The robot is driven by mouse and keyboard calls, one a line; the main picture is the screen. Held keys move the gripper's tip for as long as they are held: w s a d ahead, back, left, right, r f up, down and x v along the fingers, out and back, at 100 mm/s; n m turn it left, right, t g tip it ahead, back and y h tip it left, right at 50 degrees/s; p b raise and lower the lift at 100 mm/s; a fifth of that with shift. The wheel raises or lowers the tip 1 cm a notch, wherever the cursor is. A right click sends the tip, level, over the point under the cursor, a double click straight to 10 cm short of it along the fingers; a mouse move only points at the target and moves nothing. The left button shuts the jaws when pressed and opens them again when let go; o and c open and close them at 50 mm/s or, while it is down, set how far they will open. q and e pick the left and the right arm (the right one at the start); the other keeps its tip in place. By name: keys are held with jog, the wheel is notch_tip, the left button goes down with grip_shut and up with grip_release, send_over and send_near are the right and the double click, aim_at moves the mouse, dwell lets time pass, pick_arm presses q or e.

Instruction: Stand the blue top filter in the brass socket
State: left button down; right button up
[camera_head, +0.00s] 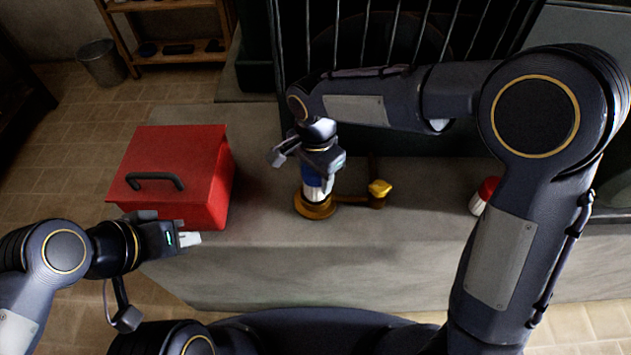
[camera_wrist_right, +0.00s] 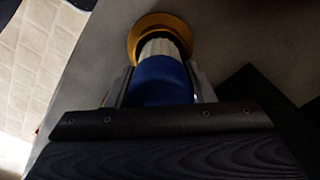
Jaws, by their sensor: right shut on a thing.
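The blue top filter (camera_head: 316,188) has a blue upper part and a white lower part. It stands about upright at the brass socket (camera_head: 314,209) on the grey bench. My right gripper (camera_head: 318,172) is above the socket, shut on the filter. In the right wrist view the blue part (camera_wrist_right: 160,80) is between the fingers, and the white part meets the brass ring (camera_wrist_right: 138,24). I cannot tell how deep the filter's lower end sits. My left gripper (camera_head: 198,239) is empty near the front of the red box; its finger gap is too small to judge.
A red box (camera_head: 205,150) with a dark handle stands left on the bench. A brass arm with a yellow knob (camera_head: 379,188) extends right of the socket. A red-topped white filter (camera_head: 484,196) lies or leans further right, partly hidden by my right arm. The front bench is clear.

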aim_at(316, 183)
jog(key=shift+f, duration=1.55)
jog(key=shift+f, duration=0.1)
jog(key=shift+f+b, duration=0.15)
jog(key=shift+b, duration=0.2)
jog(key=o, duration=1)
jog(key=shift+r, duration=0.3)
notch_tip(316, 183, up, 12)
jog(key=shift+f+p, duration=0.1)
jog(key=shift+p, duration=0.9)
